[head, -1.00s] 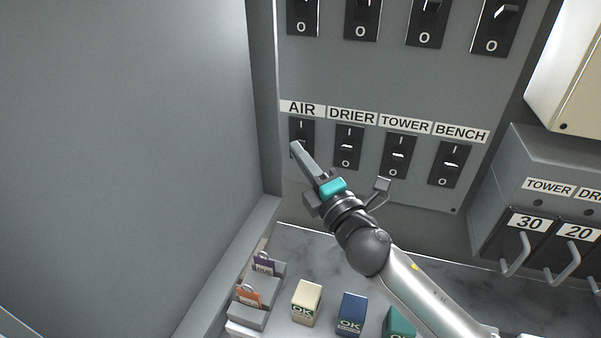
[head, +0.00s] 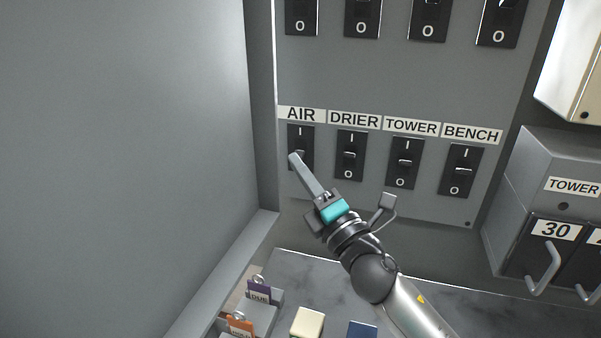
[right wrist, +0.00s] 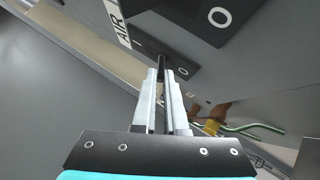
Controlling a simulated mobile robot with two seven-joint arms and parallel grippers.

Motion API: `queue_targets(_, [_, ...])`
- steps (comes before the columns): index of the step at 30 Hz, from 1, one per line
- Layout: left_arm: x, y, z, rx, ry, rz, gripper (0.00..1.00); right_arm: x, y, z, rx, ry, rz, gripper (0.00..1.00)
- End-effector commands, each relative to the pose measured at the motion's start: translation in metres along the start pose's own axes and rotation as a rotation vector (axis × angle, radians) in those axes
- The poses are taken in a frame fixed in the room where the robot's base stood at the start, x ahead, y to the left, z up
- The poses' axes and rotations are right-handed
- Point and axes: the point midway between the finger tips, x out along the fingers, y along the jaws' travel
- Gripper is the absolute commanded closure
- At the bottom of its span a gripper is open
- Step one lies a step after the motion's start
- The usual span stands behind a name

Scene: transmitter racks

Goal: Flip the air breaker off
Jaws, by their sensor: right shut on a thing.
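The air breaker (head: 301,136) is a black plate under the AIR label, at the left end of the lower row on the grey panel. Its I mark shows at the top; the gripper covers its lower part. My right gripper (head: 294,157) reaches up to it from the lower right, fingertips at the middle of the plate. In the right wrist view, the two fingers (right wrist: 161,76) are close together on the dark lever (right wrist: 161,63) of the air breaker (right wrist: 178,62). The lever's exact tilt is hard to tell. My left gripper is not in view.
The drier (head: 350,155), tower (head: 404,162) and bench (head: 460,171) breakers sit to the right, with another row above. A grey side wall (head: 130,130) stands close on the left. Tags and small boxes (head: 307,322) lie below. A handled unit (head: 545,245) stands at right.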

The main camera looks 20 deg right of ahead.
Motion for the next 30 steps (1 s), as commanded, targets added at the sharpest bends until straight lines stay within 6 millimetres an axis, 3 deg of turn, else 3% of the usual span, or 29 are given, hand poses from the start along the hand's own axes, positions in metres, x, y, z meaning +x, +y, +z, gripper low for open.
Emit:
queue_targets(7, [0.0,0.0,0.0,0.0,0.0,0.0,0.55,0.0,0.0,0.0,-0.003,0.0,-0.001,1.0])
queue_targets(8, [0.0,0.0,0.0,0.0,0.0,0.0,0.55,0.0,0.0,0.0,-0.002,0.0,-0.001,0.88])
queue_targets(15, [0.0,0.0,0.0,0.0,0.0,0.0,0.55,0.0,0.0,0.0,-0.002,0.0,-0.001,0.61])
queue_targets(24, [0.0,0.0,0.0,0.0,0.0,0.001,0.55,-0.001,0.0,0.0,-0.001,0.0,-0.001,0.6])
queue_targets(30, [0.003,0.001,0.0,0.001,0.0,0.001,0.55,-0.018,-0.002,-0.001,0.0,0.0,-0.003,0.6])
